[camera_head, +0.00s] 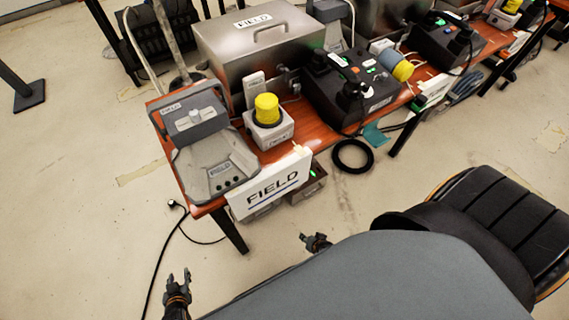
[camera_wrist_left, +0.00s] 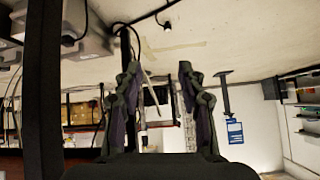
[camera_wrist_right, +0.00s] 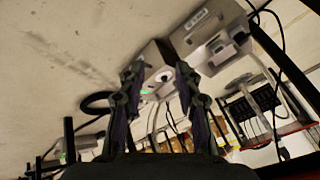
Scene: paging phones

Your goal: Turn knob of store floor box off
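Below the front edge of the near table, a small grey floor box (camera_head: 311,186) with a green light shows partly behind a white FIELD sign (camera_head: 272,183). In the right wrist view a box (camera_wrist_right: 153,54) with a green light and a round dark knob (camera_wrist_right: 164,77) lies between and beyond the fingers. I cannot read a STORE label on any box. My right gripper (camera_head: 317,240) is open and empty, in front of and below the FIELD sign, apart from the box; its fingers also show in the right wrist view (camera_wrist_right: 159,72). My left gripper (camera_head: 179,284) is open and empty above bare floor.
The near table (camera_head: 205,208) carries a grey console (camera_head: 213,160), a yellow-topped white box (camera_head: 269,131), a metal case (camera_head: 262,45) and a black device (camera_head: 350,90). Similar tables continue to the right. The left floor is mostly clear, with a cable.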

